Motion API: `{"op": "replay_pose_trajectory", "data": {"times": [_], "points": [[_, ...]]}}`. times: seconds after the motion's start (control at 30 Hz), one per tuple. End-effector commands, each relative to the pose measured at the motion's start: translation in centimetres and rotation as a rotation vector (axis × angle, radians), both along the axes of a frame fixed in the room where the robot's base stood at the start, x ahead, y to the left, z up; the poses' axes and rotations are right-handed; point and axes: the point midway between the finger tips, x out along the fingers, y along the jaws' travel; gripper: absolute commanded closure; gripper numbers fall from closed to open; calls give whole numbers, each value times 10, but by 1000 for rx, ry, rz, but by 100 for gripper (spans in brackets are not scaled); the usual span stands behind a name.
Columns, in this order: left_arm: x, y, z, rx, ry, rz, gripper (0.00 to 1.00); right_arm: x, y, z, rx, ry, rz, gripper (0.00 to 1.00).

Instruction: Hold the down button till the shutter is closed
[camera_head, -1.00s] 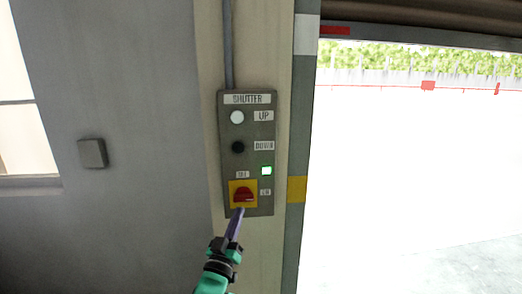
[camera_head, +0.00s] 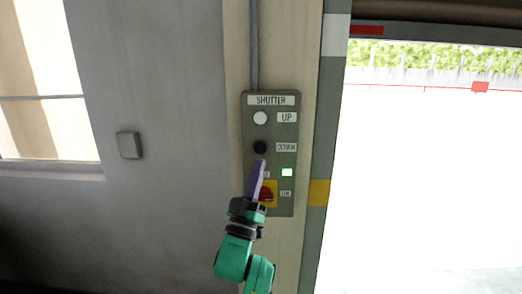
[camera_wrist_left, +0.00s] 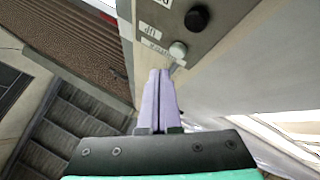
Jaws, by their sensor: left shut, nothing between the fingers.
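The grey shutter panel (camera_head: 286,205) is on the wall strip beside the doorway. Its black down button (camera_head: 260,147) sits below the white up button (camera_head: 260,118). My left gripper (camera_head: 259,163) is shut and empty, its purple fingertips just below the down button in the head view; I cannot tell whether they touch the panel. In the left wrist view the black button (camera_wrist_left: 197,18) and white button (camera_wrist_left: 178,49) are ahead of the fingertips (camera_wrist_left: 160,72). The doorway is open. My right gripper is not in view.
A red rotary switch (camera_head: 266,194) on a yellow plate is low on the panel, partly hidden by my gripper. A green light (camera_head: 287,172) is lit. A small grey box (camera_head: 129,145) is on the wall to the left, near a window (camera_head: 40,80).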

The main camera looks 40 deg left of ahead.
Motion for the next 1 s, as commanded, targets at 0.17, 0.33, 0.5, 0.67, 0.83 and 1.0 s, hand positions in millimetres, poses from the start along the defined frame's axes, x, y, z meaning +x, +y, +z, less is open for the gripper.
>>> {"op": "replay_pose_trajectory", "data": {"times": [0.17,0.33,0.5,0.67,0.83,1.0], "points": [[21,17,-1,2,-2,1,100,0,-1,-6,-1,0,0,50],[41,32,-1,0,-2,0,100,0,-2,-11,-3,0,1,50],[54,42,-1,0,-1,2,100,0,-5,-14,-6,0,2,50],[57,45,1,-1,-1,2,100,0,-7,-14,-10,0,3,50],[57,45,0,-1,-1,2,100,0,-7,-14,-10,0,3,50],[57,44,0,-1,0,2,100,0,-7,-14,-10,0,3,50]]}}
